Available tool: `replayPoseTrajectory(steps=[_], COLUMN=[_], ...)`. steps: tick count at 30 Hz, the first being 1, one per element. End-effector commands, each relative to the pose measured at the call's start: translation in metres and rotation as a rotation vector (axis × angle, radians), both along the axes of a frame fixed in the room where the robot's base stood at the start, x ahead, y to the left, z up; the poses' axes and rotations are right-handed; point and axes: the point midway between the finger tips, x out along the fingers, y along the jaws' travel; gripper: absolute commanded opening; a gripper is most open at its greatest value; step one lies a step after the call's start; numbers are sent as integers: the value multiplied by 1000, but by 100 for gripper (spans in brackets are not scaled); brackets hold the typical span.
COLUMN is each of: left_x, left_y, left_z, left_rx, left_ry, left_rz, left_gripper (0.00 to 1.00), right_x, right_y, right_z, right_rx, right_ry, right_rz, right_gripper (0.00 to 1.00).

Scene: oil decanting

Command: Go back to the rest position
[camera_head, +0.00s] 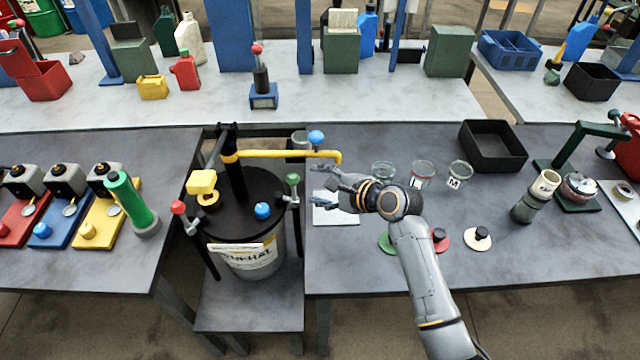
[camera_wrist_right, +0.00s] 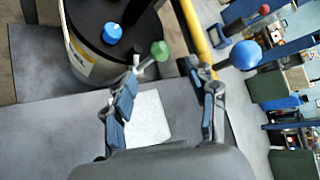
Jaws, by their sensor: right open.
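My right gripper (camera_head: 322,180) is open and empty in the head view, pointing left. It is above the white pad (camera_head: 333,215) on the right grey table, below the end of the yellow spout (camera_head: 290,155). In the right wrist view my right gripper (camera_wrist_right: 165,78) shows its two fingers spread apart with nothing between them. The white pad (camera_wrist_right: 150,118) lies beyond them, and the blue ball knob (camera_wrist_right: 245,54) of the spout is beyond the right finger. My left gripper is not in view.
The black-topped drum (camera_head: 265,262) with levers stands left of the gripper. Glass jars (camera_head: 459,174) stand behind my right arm, and lids (camera_head: 478,238) lie in front of them. A black bin (camera_head: 495,147) is farther back. The front right of the table is mostly clear.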

Motion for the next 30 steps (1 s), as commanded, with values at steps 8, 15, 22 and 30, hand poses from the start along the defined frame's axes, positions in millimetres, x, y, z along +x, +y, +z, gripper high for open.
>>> replayPoseTrajectory(steps=[8,15,22,30], left_x=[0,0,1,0], left_y=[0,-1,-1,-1], left_z=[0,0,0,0], left_rx=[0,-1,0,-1], left_ry=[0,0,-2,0], left_rz=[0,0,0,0], left_gripper=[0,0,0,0], right_x=[0,-32,-156,-251], right_y=[0,-15,-83,-141], right_z=[0,-25,-82,-92], right_rx=[0,-154,-730,-1113], right_ry=[0,-47,-184,-225], right_rz=[0,68,407,751], right_gripper=[57,57,57,57])
